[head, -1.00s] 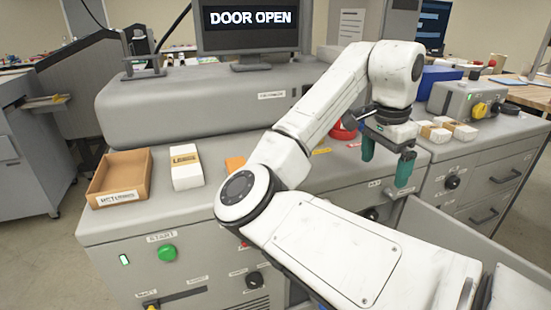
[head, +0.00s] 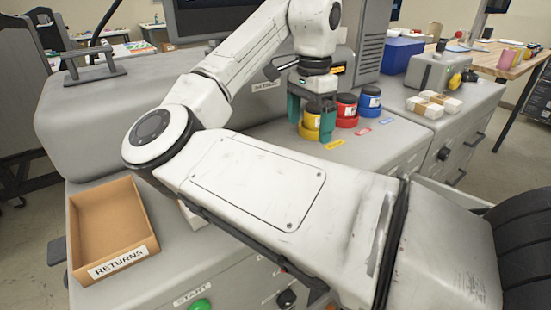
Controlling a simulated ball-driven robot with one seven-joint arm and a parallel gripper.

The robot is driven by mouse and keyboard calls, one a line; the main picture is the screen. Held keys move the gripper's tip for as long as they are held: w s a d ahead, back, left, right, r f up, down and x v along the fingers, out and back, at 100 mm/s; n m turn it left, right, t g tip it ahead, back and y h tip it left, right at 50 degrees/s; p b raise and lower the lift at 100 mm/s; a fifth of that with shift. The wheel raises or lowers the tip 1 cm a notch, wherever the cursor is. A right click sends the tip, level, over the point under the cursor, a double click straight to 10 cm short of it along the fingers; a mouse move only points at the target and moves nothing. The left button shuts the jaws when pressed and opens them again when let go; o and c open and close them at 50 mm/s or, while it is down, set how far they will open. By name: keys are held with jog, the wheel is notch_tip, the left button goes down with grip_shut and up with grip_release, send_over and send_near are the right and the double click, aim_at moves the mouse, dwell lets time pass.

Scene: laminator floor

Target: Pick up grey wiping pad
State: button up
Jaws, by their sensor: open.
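I cannot make out a grey wiping pad in the head view; my arm covers much of the machine top. My gripper (head: 310,118) has green fingers pointing down and is open. It hangs over the grey machine top (head: 375,150), in front of or beside a yellow jar (head: 311,128) with a dark lid, which its fingers partly cover. I cannot tell whether they touch. Nothing shows held between the fingers.
A red jar (head: 346,112) and a blue jar (head: 370,102) stand right of the yellow one, with coloured labels in front. A brown tray marked RETURNS (head: 122,262) is at left. Several small white blocks (head: 433,103) and a blue bin (head: 402,56) are at right.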

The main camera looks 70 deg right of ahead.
jog(key=f, duration=0.2)
jog(key=w+f, duration=0.1)
jog(key=f, duration=0.2)
jog(key=shift+f, duration=0.15)
jog(key=shift+s+f+p, duration=0.2)
jog(key=shift+f+p, duration=0.7)
jog(key=shift+f, duration=1.85)
jog(key=c, duration=0.7)
jog(key=shift+c, duration=0.2)
jog(key=shift+r, duration=0.1)
